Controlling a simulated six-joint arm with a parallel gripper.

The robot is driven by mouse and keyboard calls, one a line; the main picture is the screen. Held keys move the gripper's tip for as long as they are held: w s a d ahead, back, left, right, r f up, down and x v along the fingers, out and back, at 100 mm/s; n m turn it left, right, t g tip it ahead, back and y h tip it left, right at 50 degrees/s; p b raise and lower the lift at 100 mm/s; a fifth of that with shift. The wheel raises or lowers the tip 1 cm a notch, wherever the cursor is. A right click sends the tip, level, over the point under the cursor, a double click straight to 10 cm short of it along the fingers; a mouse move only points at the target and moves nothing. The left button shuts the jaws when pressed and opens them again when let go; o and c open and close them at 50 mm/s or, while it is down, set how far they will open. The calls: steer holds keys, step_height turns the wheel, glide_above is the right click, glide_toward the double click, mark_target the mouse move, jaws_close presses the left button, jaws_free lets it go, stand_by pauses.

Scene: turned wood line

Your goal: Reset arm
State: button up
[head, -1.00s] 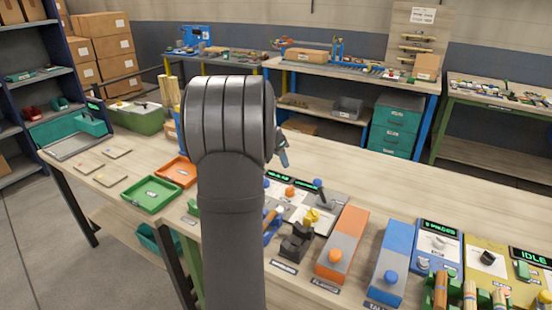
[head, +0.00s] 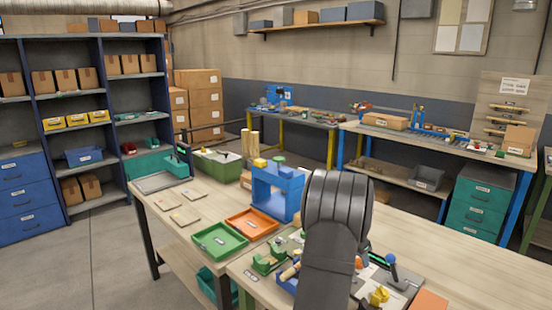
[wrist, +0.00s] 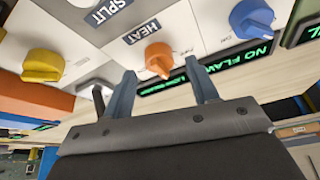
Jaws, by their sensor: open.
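My gripper (wrist: 160,66) is open in the wrist view, with its two fingers apart and nothing seen between them. Beyond the fingers is a light control panel (wrist: 205,22) with an orange knob (wrist: 158,58) by the label HEAT, a yellow knob (wrist: 42,65) and a blue knob (wrist: 251,19). I cannot tell whether a finger touches the panel. In the head view my dark arm stands over the near bench, and it hides my gripper and part of the panel.
A blue machine (head: 265,190), an orange tray (head: 262,225) and a green tray (head: 220,254) sit left of my arm. A black lever (head: 392,268) stands to its right. Bare bench top (head: 440,245) lies farther right. Shelves (head: 70,205) stand at left.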

steer(key=shift+x, duration=1.05)
steer(key=shift+r, duration=0.1)
steer(key=v, duration=1.7)
steer(key=x, duration=1.7)
steer(key=shift+f, duration=0.25)
steer(key=shift+s+r+n+t, duration=0.1)
steer(key=shift+r+n+t, duration=0.15)
steer(key=shift+n, duration=0.35)
steer(key=shift+d+f+n+t+y, duration=0.1)
steer(key=shift+n+t+y, duration=0.25)
steer(key=shift+n, duration=0.8)
steer(key=shift+d+n+t+y, duration=0.15)
steer(key=shift+n+y, duration=0.3)
steer(key=shift+n, duration=0.7)
steer(key=shift+s+n+t+y, duration=0.1)
steer(key=shift+n+t+y, duration=0.3)
steer(key=shift+n, duration=1.15)
steer(key=shift+n+t+y, duration=0.1)
steer(key=shift+n+y, duration=0.6)
steer(key=shift+n, duration=0.85)
